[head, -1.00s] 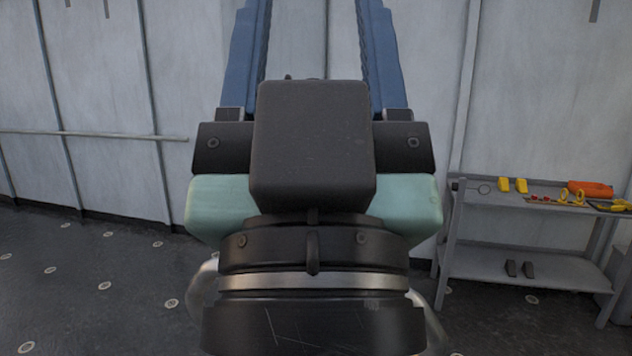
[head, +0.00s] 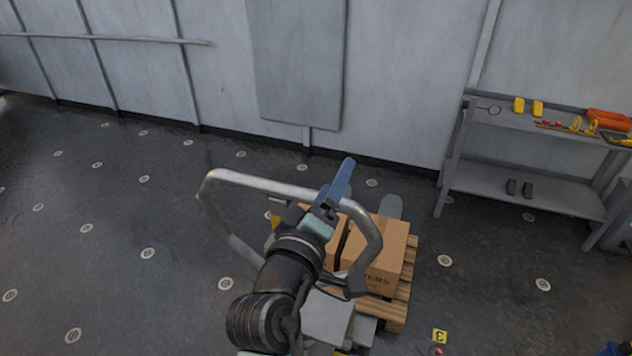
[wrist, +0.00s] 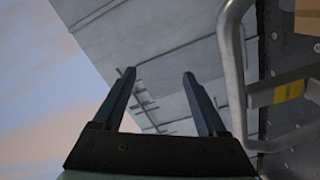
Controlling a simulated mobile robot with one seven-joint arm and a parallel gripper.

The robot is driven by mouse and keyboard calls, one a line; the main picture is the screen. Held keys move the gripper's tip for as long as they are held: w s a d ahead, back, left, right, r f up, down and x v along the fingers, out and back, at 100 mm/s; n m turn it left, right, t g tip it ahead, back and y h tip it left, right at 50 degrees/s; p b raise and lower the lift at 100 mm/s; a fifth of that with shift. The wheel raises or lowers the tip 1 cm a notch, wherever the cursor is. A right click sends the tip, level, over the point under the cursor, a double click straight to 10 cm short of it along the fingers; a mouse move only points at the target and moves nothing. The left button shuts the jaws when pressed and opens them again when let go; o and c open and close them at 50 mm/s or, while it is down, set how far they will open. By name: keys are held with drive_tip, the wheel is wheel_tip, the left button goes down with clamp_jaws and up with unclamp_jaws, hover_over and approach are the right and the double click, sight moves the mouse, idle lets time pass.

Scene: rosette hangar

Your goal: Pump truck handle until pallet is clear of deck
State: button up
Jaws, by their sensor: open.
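The truck handle (head: 265,184) is a bare metal loop, raised above the truck in the head view. It also shows close on the right of the wrist view (wrist: 233,75). My gripper (head: 342,185) is inside or over the loop's outline in the head view. In the wrist view my gripper (wrist: 158,75) has its two blue fingers spread with nothing between them, and the handle bar stands to the right of them. The wooden pallet (head: 402,300) carries cardboard boxes (head: 378,262). My arm hides part of the truck and pallet, and I cannot see the gap under the pallet.
A grey shelf bench (head: 535,195) stands at the right wall with yellow and orange items on top. A yellow marker (head: 440,336) lies on the floor right of the truck. The dark studded floor (head: 110,230) on the left is clear.

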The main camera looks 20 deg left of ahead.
drive_tip(key=s+a+f+n+g+p, duration=0.2)
drive_tip(key=s+a+f+n+p, duration=0.15)
drive_tip(key=f+n, duration=0.4)
drive_tip(key=shift+m, duration=0.75)
drive_tip(key=shift+w+a+f+b, duration=0.1)
drive_tip(key=shift+w+f+b, duration=0.55)
drive_tip(key=shift+w, duration=1.1)
drive_tip(key=shift+w+a+f+b, duration=0.15)
drive_tip(key=shift+w+f+b, duration=0.45)
drive_tip(key=shift+w, duration=1.15)
drive_tip(key=shift+w+a+f+b, duration=0.1)
drive_tip(key=shift+w+f+b, duration=0.2)
drive_tip(key=shift+w+b, duration=1.05)
drive_tip(key=shift+w+p, duration=0.4)
drive_tip(key=shift+p, duration=0.05)
drive_tip(key=shift+c, duration=0.2)
clamp_jaws()
